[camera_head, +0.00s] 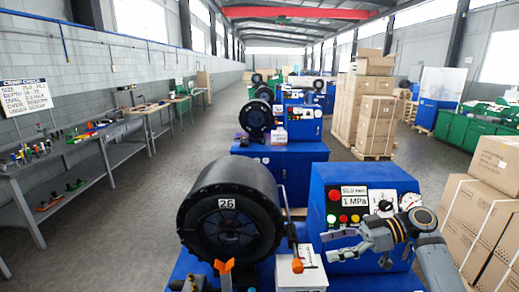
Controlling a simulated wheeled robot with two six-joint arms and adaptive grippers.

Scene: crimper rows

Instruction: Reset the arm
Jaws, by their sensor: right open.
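My right arm comes in from the lower right, in front of the blue control box (318,195). My right gripper (327,246) points left with its fingers apart and nothing between them. It is just right of the small white box (311,277) at the front of the machine. The large black crimper head (190,222), marked 26, stands left of the gripper and apart from it. My left gripper does not show.
The control box has buttons, a 1 MPa display (354,201) and a gauge (410,201). An upright orange-topped piece (224,266) stands before the crimper. Cartons (487,165) stand at right. A tool bench (75,147) lines the left wall. Grey floor lies between.

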